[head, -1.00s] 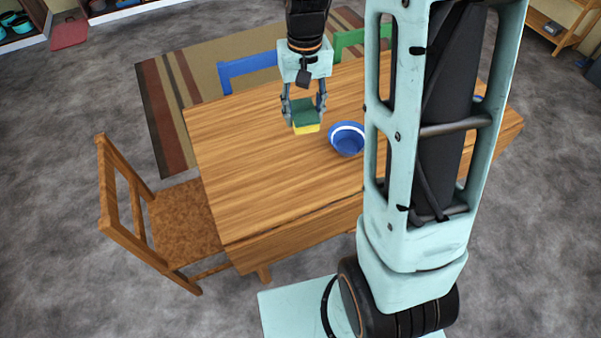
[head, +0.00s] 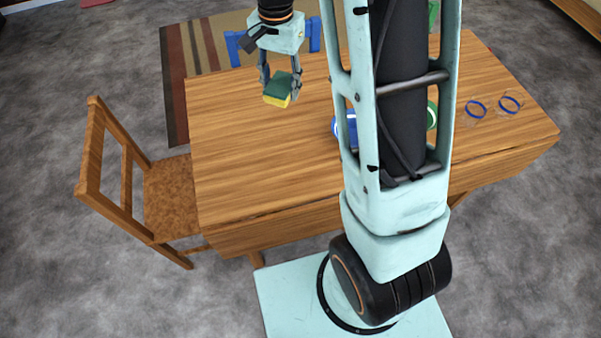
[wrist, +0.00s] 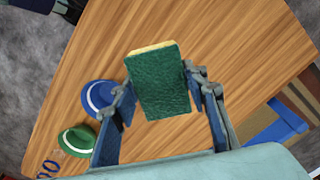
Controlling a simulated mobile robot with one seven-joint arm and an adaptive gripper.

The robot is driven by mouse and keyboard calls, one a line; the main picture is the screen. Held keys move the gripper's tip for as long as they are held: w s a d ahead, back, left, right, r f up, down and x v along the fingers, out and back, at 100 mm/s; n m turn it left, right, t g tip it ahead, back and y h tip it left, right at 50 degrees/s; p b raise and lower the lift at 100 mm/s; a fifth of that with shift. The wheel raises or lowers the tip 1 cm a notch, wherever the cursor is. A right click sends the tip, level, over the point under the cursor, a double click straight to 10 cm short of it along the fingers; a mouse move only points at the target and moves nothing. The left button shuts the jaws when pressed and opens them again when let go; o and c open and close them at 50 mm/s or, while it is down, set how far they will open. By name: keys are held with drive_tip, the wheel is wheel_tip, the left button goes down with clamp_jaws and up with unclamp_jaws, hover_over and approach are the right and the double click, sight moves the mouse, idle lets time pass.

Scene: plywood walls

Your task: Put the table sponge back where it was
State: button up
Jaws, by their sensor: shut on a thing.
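The sponge (head: 281,88), green on one face and yellow on the other, is in my gripper (head: 280,86) over the far left part of the wooden table (head: 245,160). The fingers press on its two sides. In the wrist view the sponge (wrist: 158,82) shows its green face, with a thin yellow edge along the top, between the two fingers of my gripper (wrist: 160,90). It appears held above the tabletop; the exact height cannot be told.
A blue bowl (wrist: 99,97) and a green bowl (wrist: 76,139) stand on the table, partly behind my arm in the head view. Two clear glasses with blue bands (head: 492,106) stand at the right. A wooden chair (head: 165,195) is at the left. The table's left part is clear.

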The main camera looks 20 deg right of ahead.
drive_tip(key=w+a+f+m+b, duration=0.3)
drive_tip(key=f+m+b, duration=0.2)
drive_tip(key=f+m, duration=0.25)
drive_tip(key=m+b, duration=0.3)
hover_over(300, 169)
drive_tip(key=w, duration=0.1)
drive_tip(key=f, duration=0.9)
drive_tip(key=shift+a, duration=0.3)
drive_tip(key=shift+s+d+f, duration=0.2)
drive_tip(key=shift+s+f, duration=0.25)
drive_tip(key=shift+f, duration=0.2)
wheel_tip(300, 169, down, 3)
drive_tip(key=shift+s+d+r, duration=0.1)
drive_tip(key=shift+s+r, duration=0.05)
drive_tip(key=shift+r, duration=0.05)
drive_tip(key=shift+f, duration=0.3)
